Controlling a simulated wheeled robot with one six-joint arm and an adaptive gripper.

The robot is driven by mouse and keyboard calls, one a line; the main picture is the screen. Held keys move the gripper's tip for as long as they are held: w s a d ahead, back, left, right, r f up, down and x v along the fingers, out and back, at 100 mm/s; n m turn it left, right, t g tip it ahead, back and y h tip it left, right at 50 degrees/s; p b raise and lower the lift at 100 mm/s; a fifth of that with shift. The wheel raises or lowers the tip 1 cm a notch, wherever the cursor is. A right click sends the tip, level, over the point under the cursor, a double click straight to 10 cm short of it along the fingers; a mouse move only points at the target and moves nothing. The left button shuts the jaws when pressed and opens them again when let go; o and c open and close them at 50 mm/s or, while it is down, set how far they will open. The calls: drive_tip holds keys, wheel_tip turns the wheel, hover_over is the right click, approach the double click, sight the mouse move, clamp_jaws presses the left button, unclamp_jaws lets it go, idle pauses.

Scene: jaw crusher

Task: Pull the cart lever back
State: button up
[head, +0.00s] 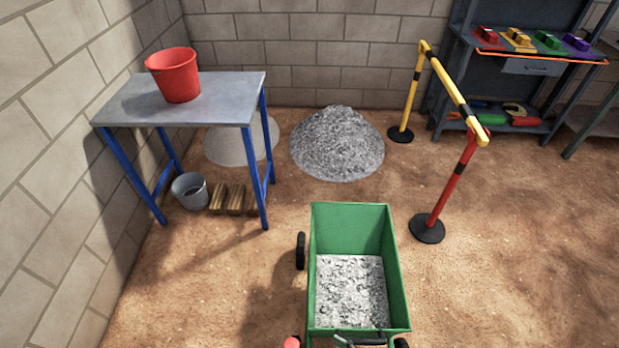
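The green cart (319,240) stands at the bottom centre, its open bin holding grey gravel (350,290). A round red knob (291,343) shows at the bottom edge, just left of the cart's near end; it looks like the top of the lever, and the rest is cut off by the frame. A small dark shape (362,341) sits at the cart's near rim, partly cut off. It may be part of my gripper or of the cart; I cannot tell which. No clear view of my gripper's fingers is given.
A gravel pile (338,145) lies beyond the cart. A blue-legged table (225,95) with a red bucket (175,75) stands left. A yellow and red barrier (455,88) stands right, before a grey workbench (527,67). The dirt floor beside the cart is clear.

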drive_tip(key=s+d+m+t+h, duration=0.1)
drive_tip(key=s+d+m+h, duration=0.3)
drive_tip(key=s, duration=0.3)
drive_tip(key=s+d+r+t+h, duration=0.2)
drive_tip(key=s+d+r+h, duration=0.1)
drive_tip(key=s+d+r, duration=0.1)
drive_tip(key=s+d+r+m+t+h, duration=0.1)
drive_tip(key=s+d+r, duration=0.3)
drive_tip(key=r, duration=0.5)
drive_tip(key=shift+s+d+r+t+h, duration=0.3)
drive_tip(key=shift+s+t+h, duration=0.2)
drive_tip(key=shift+s+h, duration=0.45)
drive_tip(key=r, duration=0.3)
drive_tip(key=s+r+t, duration=0.1)
drive_tip(key=r, duration=0.2)
drive_tip(key=s+r+t, duration=0.1)
drive_tip(key=r, duration=0.2)
drive_tip(key=shift+s+d+r, duration=0.1)
drive_tip(key=shift+s+r, duration=0.05)
drive_tip(key=shift+r, duration=0.2)
